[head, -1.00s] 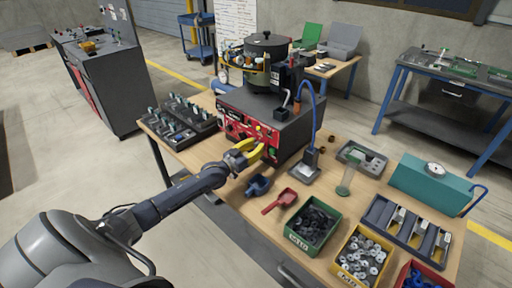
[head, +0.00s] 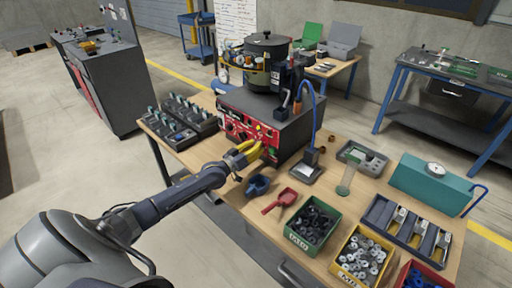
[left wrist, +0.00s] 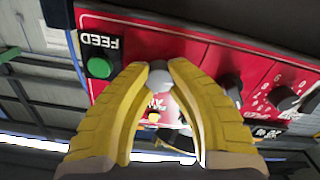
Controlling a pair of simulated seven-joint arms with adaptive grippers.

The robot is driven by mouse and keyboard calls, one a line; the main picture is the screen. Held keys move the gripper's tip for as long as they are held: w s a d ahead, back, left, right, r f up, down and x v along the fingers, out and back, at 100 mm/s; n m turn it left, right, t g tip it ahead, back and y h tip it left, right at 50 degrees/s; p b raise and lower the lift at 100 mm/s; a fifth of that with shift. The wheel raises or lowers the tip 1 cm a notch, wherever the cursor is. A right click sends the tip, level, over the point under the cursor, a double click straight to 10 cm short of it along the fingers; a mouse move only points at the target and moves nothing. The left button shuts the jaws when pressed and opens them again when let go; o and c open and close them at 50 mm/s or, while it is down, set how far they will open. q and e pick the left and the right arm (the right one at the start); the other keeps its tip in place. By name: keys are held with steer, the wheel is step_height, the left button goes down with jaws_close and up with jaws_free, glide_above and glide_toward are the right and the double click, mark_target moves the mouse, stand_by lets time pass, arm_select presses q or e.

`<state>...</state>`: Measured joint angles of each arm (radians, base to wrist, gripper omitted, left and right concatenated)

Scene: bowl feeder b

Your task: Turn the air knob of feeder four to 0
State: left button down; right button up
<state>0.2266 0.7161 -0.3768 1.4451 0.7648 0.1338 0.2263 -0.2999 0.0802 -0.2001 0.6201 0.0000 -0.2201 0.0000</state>
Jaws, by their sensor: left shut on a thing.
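The feeder (head: 268,118) is a dark box with a red front panel (head: 232,124) and a black bowl (head: 264,75) on top. My left gripper (head: 260,147) has yellow fingers and is at the lower right of that panel. In the left wrist view the panel appears upside down. There my left gripper (left wrist: 159,72) is shut on a small grey knob (left wrist: 159,75), its fingertips on either side. A green button (left wrist: 99,68) by the FEED label is left of it. Black knobs, one with a dial scale (left wrist: 284,98), are to the right. The held knob's setting is hidden. My right gripper is not in view.
A blue scoop (head: 257,186) and a red scoop (head: 280,201) lie close below the left gripper. A green bin (head: 313,224) and a yellow bin (head: 361,254) of parts stand at the front. A black rack (head: 178,122) is left of the feeder.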

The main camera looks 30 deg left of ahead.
arm_select(q)
steer(key=shift+w+r, duration=0.1)
steer(key=shift+r, duration=0.2)
steer(key=c, duration=1.7)
jaws_free()
steer(key=o, duration=0.6)
steer(key=shift+f, duration=0.1)
steer(key=shift+s+f, duration=0.1)
steer(key=shift+s, duration=0.1)
steer(key=s, duration=0.4)
steer(key=s+a, duration=0.1)
steer(key=s, duration=0.2)
steer(key=s+a, duration=0.1)
steer(key=s, duration=0.3)
steer(key=shift+s+a, duration=0.15)
steer(key=shift+s, duration=0.15)
